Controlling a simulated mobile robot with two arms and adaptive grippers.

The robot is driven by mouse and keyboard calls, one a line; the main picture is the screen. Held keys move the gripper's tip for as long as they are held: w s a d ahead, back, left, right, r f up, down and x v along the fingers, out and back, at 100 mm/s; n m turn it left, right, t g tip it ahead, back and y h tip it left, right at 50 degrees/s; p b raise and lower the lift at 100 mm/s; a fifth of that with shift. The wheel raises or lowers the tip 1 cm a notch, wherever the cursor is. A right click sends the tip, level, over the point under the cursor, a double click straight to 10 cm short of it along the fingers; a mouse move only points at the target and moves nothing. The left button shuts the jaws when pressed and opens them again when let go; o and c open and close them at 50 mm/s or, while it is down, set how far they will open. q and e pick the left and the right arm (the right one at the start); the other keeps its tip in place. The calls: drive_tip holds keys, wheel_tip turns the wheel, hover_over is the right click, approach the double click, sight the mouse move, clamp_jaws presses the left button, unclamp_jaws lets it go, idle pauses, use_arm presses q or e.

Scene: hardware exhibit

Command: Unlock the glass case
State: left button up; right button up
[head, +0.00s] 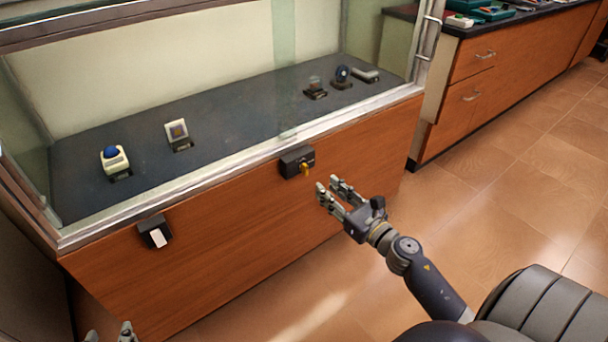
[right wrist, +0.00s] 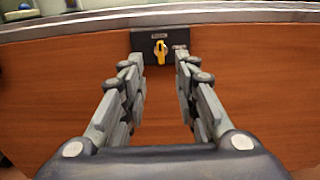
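The glass case (head: 190,205) has a wooden front panel and a metal-framed glass top with small exhibits inside. A black lock box (head: 297,160) with a yellow key or knob (head: 305,169) is on the front panel below the metal rim. It also shows in the right wrist view, with the yellow piece (right wrist: 160,50) upright between my fingertips in the picture. My right gripper (head: 333,188) is open and empty, just to the right of and in front of the lock, apart from it. My left gripper (head: 110,334) shows only its fingertips at the bottom left edge, apart from each other.
A black box with a white card (head: 156,233) is on the panel's left part. A wooden cabinet (head: 490,85) with a dark counter stands to the right, with items on top. The tiled floor (head: 500,200) between is clear.

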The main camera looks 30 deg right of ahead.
sight(307, 171)
drive_tip(key=w, duration=0.9)
drive_tip(key=shift+a, duration=0.35)
clamp_jaws()
